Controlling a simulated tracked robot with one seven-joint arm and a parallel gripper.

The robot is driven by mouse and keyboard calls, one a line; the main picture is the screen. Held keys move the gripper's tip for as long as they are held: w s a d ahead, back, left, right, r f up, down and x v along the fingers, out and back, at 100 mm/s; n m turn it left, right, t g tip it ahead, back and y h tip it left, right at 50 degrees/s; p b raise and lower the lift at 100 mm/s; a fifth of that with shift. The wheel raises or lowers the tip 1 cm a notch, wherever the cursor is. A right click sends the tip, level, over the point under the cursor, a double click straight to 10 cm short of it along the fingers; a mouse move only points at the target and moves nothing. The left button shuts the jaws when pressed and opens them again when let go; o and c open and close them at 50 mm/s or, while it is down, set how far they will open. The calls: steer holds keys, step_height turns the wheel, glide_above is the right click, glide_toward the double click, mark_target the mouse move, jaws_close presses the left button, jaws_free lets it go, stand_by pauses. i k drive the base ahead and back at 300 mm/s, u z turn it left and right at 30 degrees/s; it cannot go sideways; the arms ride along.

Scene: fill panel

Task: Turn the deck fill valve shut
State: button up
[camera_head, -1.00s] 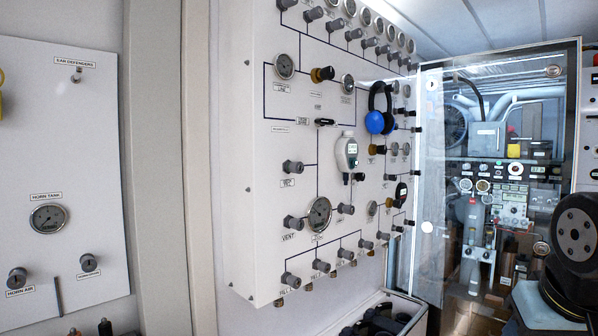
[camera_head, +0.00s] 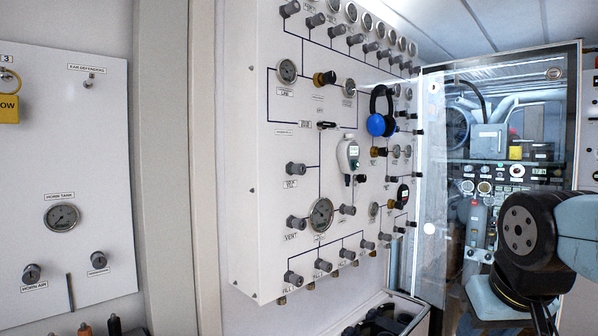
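The white fill panel (camera_head: 262,200) stands left of centre, seen at a slant. It carries grey knob valves, round gauges and black flow lines. A bottom row of grey valves (camera_head: 293,278) has small labels, the nearest reading like FILL. A grey valve (camera_head: 296,222) labelled VENT sits above, beside a large gauge (camera_head: 321,214). I cannot read which valve is the deck fill valve. My arm shows at the right edge, apart from the panel in the picture. My gripper's fingertips are not visible.
Blue ear defenders (camera_head: 377,124) and a white handheld meter (camera_head: 348,155) hang on the panel. A dark open bin (camera_head: 405,308) sits below it. A glass door (camera_head: 440,200) stands behind, with machinery beyond. Another white panel (camera_head: 100,150) with a HORN TANK gauge (camera_head: 62,217) is at left.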

mark_target(300, 169)
steer(key=u, duration=0.05)
steer(key=i, duration=0.95)
steer(key=z, duration=0.1)
